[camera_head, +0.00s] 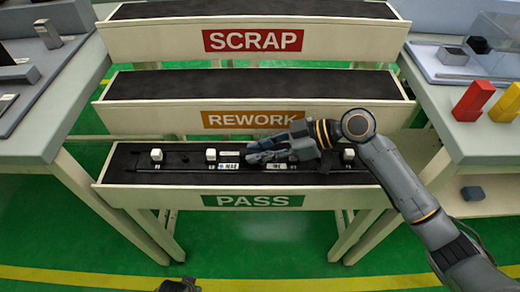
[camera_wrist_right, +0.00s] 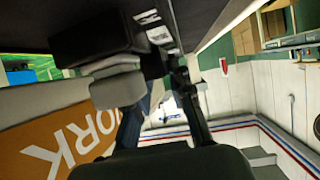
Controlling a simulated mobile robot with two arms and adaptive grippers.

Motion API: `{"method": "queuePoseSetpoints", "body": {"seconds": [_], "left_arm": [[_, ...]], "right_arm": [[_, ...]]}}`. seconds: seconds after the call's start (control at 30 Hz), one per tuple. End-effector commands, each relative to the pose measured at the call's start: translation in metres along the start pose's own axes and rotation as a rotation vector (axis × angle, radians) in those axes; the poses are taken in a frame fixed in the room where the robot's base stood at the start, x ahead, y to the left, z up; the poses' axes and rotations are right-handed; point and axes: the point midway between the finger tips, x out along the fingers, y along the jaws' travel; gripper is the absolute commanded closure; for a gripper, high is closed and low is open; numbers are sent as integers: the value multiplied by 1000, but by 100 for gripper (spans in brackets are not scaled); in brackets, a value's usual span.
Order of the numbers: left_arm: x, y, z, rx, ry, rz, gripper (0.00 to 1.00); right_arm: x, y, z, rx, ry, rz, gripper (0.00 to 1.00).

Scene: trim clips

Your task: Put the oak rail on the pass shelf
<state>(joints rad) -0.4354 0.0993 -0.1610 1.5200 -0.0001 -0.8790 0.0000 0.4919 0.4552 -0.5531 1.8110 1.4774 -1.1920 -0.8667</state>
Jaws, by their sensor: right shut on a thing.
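A long, thin, dark rail (camera_head: 180,170) lies lengthwise in the pass shelf (camera_head: 150,191), the lowest tier, with small white blocks and white labels along it. Its dark colour blends with the black shelf lining, so its exact outline and contact are hard to tell. My right gripper (camera_head: 256,151) reaches in from the right over the middle of the shelf and is shut on the rail. In the right wrist view the labelled rail (camera_wrist_right: 150,18) runs up from between the fingers (camera_wrist_right: 163,85). A small dark part at the bottom edge may be my left gripper (camera_head: 178,286).
The rework shelf (camera_head: 150,114) and scrap shelf (camera_head: 140,40) rise behind and above, both empty. Side tables stand left (camera_head: 40,125) and right (camera_head: 460,130). The right one carries a red block (camera_head: 473,101) and a yellow block (camera_head: 506,103). Green floor is clear in front.

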Motion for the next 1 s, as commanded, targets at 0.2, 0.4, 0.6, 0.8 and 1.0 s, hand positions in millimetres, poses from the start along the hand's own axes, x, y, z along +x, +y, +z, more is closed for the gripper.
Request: {"method": "queuePoseSetpoints", "body": {"seconds": [0.2, 0.4, 0.6, 0.8, 1.0], "left_arm": [[-1, 0, 0, 0, 0, -1, 100], [0, -1, -1, 0, 0, -1, 100], [0, -1, 0, 0, 2, -1, 100], [1, -1, 2, 0, 0, -1, 100], [2, -1, 2, 0, 2, -1, 100]], "right_arm": [[0, 0, 0, 0, -1, 0, 63], [0, 0, 0, 0, -1, 0, 56], [-4, 1, 0, 0, -1, 2, 56], [-34, 1, 0, 0, -3, 4, 56], [-64, 1, 0, 1, -2, 2, 56]]}}
